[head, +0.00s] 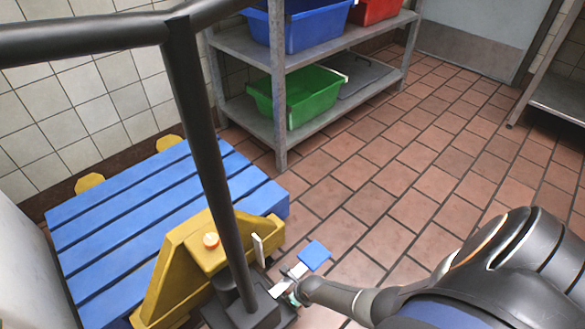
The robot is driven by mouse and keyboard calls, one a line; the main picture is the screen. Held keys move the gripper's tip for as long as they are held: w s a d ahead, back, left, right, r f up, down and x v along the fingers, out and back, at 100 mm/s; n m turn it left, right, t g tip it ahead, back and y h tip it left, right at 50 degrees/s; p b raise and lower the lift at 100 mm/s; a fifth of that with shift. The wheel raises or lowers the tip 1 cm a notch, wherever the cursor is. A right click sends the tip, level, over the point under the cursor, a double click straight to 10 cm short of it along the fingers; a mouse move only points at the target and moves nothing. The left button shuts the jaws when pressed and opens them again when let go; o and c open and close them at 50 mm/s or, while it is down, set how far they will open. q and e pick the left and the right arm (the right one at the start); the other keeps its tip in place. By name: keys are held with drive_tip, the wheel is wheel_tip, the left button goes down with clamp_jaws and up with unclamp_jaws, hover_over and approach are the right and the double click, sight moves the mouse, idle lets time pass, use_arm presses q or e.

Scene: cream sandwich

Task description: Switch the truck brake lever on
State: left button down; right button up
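The yellow pallet truck (187,258) stands at the lower left with its forks under a blue pallet. A thin pale upright lever (258,250) is at the right side of its yellow body, right beside the black handle post (205,150). It looks like the brake lever; its setting cannot be told. My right gripper (296,272) is just to the right of the lever and the foot of the post, with a small gap to the lever in the picture. Its blue-and-white fingers look spread apart, with nothing seen between them. My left gripper is out of view.
The blue slatted pallet (150,205) lies by the tiled wall. A grey metal shelf (281,110) with a green bin (297,98) and a blue bin (300,28) stands behind. The brick floor (400,165) on the right is clear.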

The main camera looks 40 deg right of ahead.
clamp_jaws()
idle(1.5)
